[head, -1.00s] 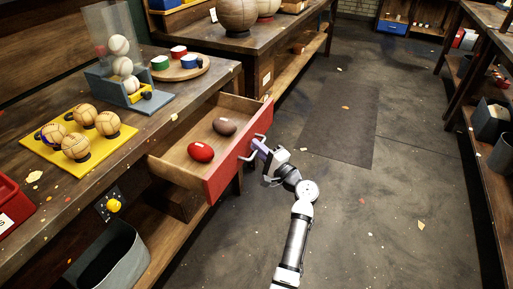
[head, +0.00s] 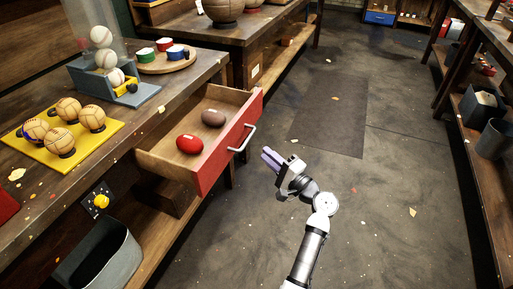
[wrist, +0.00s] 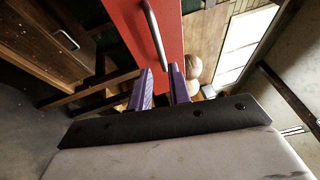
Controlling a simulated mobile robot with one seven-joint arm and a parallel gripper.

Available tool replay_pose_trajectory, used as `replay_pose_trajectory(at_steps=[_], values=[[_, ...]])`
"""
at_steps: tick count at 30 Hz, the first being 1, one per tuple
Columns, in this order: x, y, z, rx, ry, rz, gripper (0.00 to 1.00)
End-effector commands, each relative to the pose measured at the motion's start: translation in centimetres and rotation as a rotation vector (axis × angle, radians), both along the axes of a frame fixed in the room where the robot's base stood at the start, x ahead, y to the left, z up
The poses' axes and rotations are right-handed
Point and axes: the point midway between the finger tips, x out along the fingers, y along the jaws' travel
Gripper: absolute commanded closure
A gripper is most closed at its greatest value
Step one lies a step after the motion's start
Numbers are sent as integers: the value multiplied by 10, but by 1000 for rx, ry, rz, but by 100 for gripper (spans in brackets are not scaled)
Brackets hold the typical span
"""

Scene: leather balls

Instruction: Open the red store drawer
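The red-fronted store drawer (head: 222,150) stands pulled out from the workbench, its wooden inside in view. A red ball (head: 190,144) and a brown ball (head: 213,117) lie in it. Its metal handle (head: 243,138) is on the red front, free of my gripper. My gripper (head: 268,158) is to the right of the handle, apart from it, over the floor. In the wrist view the two purple fingers (wrist: 162,88) are apart with nothing between them, and the red front (wrist: 125,15) and handle (wrist: 154,38) lie ahead of them.
The bench carries a yellow board (head: 62,140) with several tan balls, a clear dispenser (head: 97,45) of white balls and a round wooden tray (head: 165,62). A grey bin (head: 105,262) sits below.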

Motion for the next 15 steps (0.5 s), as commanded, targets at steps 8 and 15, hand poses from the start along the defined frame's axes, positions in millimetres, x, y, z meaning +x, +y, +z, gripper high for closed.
replay_pose_trajectory(at_steps=[8, 15], values=[[-26, -29, -7, -1, -1, -1, 81], [-30, -32, -7, 1, -1, 1, 81]])
